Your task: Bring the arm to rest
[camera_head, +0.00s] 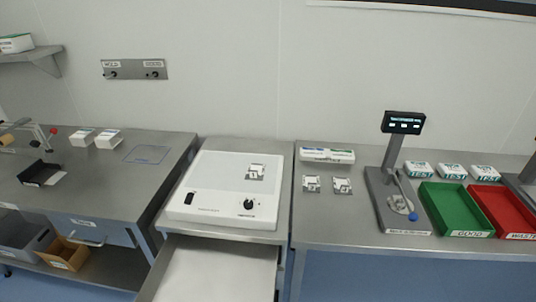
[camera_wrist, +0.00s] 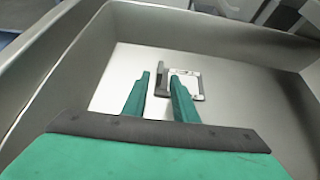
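My gripper (camera_wrist: 162,82) shows in the wrist view with two green fingers set apart. A gap with no held object shows between them. Beyond the fingertips lies a small white piece with a dark outline (camera_wrist: 198,86), and a dark grey upright part (camera_wrist: 162,78) shows beside it. They are seen against the pale floor of a grey-walled metal tray or drawer (camera_wrist: 235,45). Whether the fingers touch anything there is hard to tell. My arm and gripper do not show in the head view.
A white machine with a black knob (camera_head: 225,200) stands on the middle bench, above an open drawer (camera_head: 215,270). A display stand (camera_head: 392,185), a green tray (camera_head: 452,232) and a red tray (camera_head: 505,228) are at right. The left bench (camera_head: 110,195) has free room.

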